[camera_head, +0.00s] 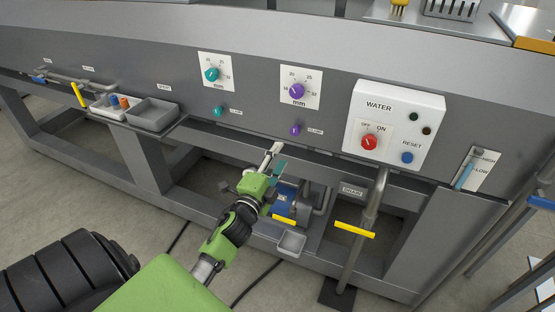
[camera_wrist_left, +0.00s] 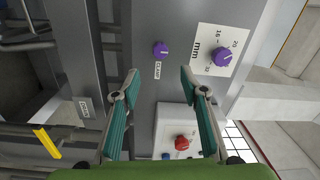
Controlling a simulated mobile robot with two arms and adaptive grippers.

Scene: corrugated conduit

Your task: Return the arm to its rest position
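My left arm comes in from the lower left in the head view, green and black. Its left gripper (camera_head: 276,160) is in front of the grey machine's lower front, below the small purple clamp knob (camera_head: 295,129). In the left wrist view the left gripper (camera_wrist_left: 158,82) has its two teal-padded fingers spread wide, with nothing between them. The small purple clamp knob (camera_wrist_left: 160,50) shows beyond the fingertips, apart from them. My right gripper is in neither view.
The machine front carries a teal dial (camera_head: 211,74), a purple dial (camera_head: 297,90) and a white water box (camera_head: 394,124) with a red knob (camera_head: 369,142). A drain pipe with a yellow handle (camera_head: 354,230) stands right of the arm.

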